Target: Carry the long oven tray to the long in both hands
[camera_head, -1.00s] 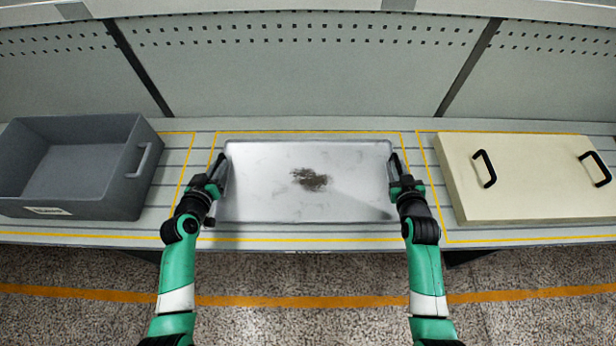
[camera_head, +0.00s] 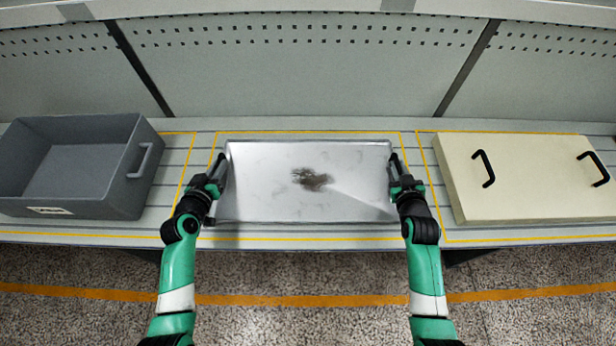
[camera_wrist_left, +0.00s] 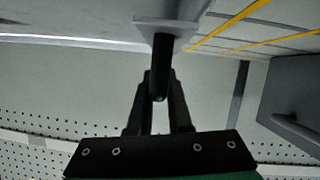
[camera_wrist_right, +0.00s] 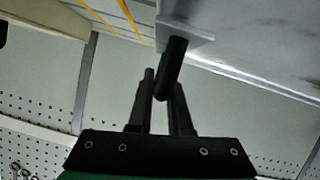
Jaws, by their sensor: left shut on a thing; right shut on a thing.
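The long oven tray (camera_head: 270,190) is a flat silvery metal tray with a dark brown stain near its middle. It lies in the middle of the head view, inside a yellow outline on the slatted bench. My left gripper (camera_head: 216,180) is at the tray's left end, shut on a black handle bar (camera_wrist_left: 160,65). My right gripper (camera_head: 398,180) is at the right end, shut on the other black handle bar (camera_wrist_right: 172,65). Whether the tray's underside touches the bench cannot be told.
A grey open bin (camera_head: 135,190) stands on the bench to the left. A cream board with two black handles (camera_head: 530,200) lies to the right. A perforated back panel (camera_head: 300,80) rises behind. Narrow strips of bench (camera_head: 180,165) are free on either side of the tray.

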